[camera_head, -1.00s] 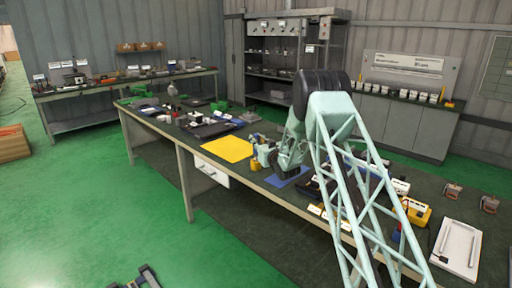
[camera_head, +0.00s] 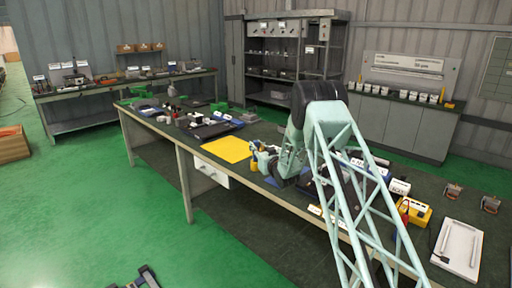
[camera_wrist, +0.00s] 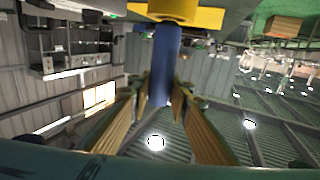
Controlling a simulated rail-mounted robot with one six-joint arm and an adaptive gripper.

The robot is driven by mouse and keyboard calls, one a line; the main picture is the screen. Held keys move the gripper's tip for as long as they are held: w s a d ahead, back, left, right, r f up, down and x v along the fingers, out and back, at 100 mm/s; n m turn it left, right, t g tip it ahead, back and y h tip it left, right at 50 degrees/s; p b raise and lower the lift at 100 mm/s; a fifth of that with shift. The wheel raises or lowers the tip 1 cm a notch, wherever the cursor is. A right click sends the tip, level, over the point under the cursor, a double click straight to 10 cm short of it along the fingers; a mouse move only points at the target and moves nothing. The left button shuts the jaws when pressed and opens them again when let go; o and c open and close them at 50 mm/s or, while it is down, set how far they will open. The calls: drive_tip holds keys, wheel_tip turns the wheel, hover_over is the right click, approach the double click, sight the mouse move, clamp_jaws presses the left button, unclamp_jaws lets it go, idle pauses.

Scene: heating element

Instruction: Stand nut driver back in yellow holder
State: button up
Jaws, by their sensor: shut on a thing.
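The nut driver's blue handle (camera_wrist: 166,65) stands between the two fingers of my gripper (camera_wrist: 160,95) in the wrist view. The fingers are shut on it. A yellow piece (camera_wrist: 180,13), which looks like the yellow holder, is at the top of the wrist view, at the far end of the blue handle. I cannot tell whether the driver sits inside it or only lines up with it. In the head view my gripper (camera_head: 262,160) is small, low over the workbench beside a small yellow item (camera_head: 254,166). The driver's shaft is hidden.
A yellow mat (camera_head: 226,149) lies left of my gripper on the long workbench (camera_head: 290,207). A blue mat (camera_head: 273,182) is partly under my arm. Black trays, a yellow box (camera_head: 416,212) and a white tray (camera_head: 457,248) lie to the right.

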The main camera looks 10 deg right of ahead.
drive_tip(key=shift+f, duration=0.1)
drive_tip(key=o, duration=1.1)
drive_tip(key=shift+p+v, duration=0.65)
drive_tip(key=shift+v, duration=5.35)
drive_tip(key=shift+r, duration=0.25)
